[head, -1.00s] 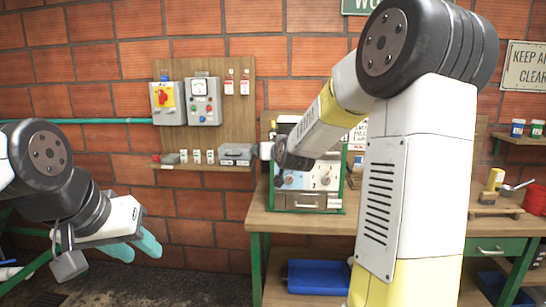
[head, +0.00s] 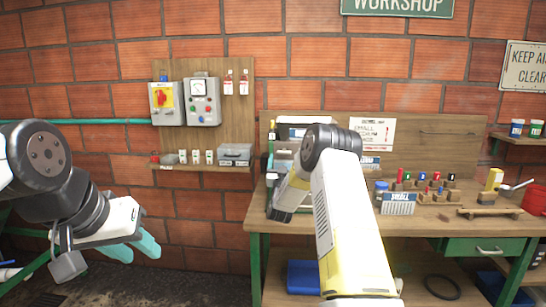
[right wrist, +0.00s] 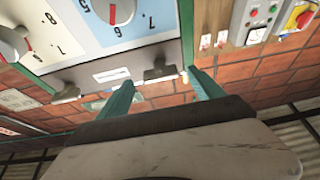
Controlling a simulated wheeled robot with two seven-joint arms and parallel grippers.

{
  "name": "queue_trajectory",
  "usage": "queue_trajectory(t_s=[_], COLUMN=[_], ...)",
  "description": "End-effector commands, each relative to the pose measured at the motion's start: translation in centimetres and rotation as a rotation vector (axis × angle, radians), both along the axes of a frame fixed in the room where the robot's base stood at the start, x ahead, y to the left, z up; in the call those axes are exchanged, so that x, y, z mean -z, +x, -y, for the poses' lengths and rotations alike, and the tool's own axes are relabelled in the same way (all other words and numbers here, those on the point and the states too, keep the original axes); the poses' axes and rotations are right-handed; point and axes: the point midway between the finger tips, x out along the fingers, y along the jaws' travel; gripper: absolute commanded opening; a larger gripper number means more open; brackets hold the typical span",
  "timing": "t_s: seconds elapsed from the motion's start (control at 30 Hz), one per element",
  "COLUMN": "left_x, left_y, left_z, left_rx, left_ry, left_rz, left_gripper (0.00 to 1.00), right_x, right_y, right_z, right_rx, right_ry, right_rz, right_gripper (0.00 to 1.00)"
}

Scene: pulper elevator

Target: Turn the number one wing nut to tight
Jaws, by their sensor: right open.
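In the right wrist view a machine front (right wrist: 150,48) shows two numbered dials, a white one (right wrist: 28,38) and a blue one (right wrist: 112,14), with red-marked knobs. Below them are two small dark protruding pieces, one on the left (right wrist: 66,92) and one on the right (right wrist: 160,71). They may be wing nuts; I cannot read which is number one. My right gripper (right wrist: 160,79) is open and empty, its teal fingertips on either side of the right dark piece. Contact is unclear. My left gripper (head: 136,248) is open and empty, away from the bench.
The wooden bench (head: 440,222) carries several coloured pieces, a blue-lidded jar (head: 381,188) and a red pot (head: 536,198). A board (head: 216,78) with a control box (head: 202,102) and a shelf is on the brick wall. A blue bin (head: 302,277) is below the bench.

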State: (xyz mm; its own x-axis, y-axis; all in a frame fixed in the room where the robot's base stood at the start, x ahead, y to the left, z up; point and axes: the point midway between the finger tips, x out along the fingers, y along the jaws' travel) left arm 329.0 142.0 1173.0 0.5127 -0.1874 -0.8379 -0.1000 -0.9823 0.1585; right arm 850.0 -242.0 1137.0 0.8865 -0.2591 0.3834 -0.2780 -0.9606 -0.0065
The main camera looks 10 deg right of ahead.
Motion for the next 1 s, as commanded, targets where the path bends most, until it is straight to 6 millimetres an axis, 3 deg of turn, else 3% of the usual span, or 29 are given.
queue_trajectory(t_s=[0.2, 0.53, 0.87, 1.0], left_x=[0.0, 0.0, 0.0, 0.0], left_y=[0.0, 0.0, 0.0, 0.0], left_z=[0.0, 0.0, 0.0, 0.0], left_rx=[0.0, 0.0, 0.0, 0.0], left_ry=[0.0, 0.0, 0.0, 0.0], left_rz=[0.0, 0.0, 0.0, 0.0], left_gripper=[0.36, 0.36, 0.36, 0.36], right_x=[-1.0, -1.2, -1.2, -1.2], right_y=[2.2, 2.7, 2.7, 2.7], right_z=[0.6, 0.7, 0.7, 0.7], right_rx=[-0.001, -0.002, -0.001, -0.002], right_ry=[0.0, 0.0, 0.001, 0.005], right_rz=[0.001, -0.001, -0.001, 0.0], right_gripper=[0.76, 0.76, 0.14, 0.14])
